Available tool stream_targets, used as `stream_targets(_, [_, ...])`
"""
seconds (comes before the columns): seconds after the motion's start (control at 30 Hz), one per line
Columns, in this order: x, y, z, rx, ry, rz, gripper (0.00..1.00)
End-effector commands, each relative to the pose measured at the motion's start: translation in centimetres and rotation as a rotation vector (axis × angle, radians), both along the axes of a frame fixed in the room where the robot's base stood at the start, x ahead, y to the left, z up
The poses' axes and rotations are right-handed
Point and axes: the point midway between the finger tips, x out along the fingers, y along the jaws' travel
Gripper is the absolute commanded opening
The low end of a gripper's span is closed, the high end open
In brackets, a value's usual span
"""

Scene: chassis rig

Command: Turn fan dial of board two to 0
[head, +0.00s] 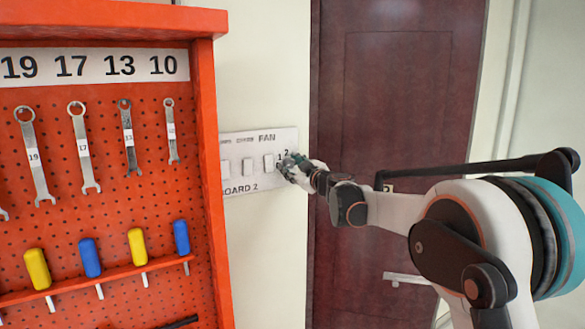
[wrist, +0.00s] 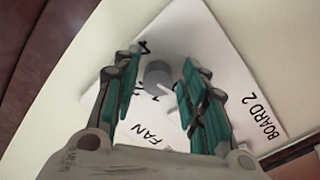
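Board two (head: 237,150) is a white panel on the wall, with "FAN" printed along its top and "BOARD 2" along its bottom. It also shows, tilted, in the wrist view (wrist: 215,62). The fan dial (wrist: 158,74) is a small grey round knob with numbers around it; a white mark shows beside it. The number it points to is too unclear to tell. My gripper (wrist: 158,72) is open, its teal-padded fingers on either side of the dial with gaps to both. In the head view my gripper (head: 292,165) covers the dial at the board's right end.
Switches (head: 247,165) sit on the board left of the dial. An orange pegboard rack (head: 105,190) with wrenches and screwdrivers stands close on the left. A dark red door (head: 400,110) is to the right of the board.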

Motion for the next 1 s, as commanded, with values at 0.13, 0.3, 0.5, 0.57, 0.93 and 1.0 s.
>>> stream_targets(0.13, [0.0,0.0,0.1,0.001,0.001,0.0,0.45])
stream_targets(0.3, [0.0,0.0,0.1,0.002,0.001,-0.001,0.45])
stream_targets(0.5, [-1.3,-1.0,0.2,0.002,0.001,-0.001,0.45])
stream_targets(0.57, [-2.2,-1.5,0.1,0.002,0.001,-0.001,0.45])
stream_targets(0.93, [-8.0,-5.5,0.1,0.001,0.0,-0.002,0.45])
stream_targets(1.0, [-8.7,-6.0,0.1,0.001,0.001,-0.001,0.45])
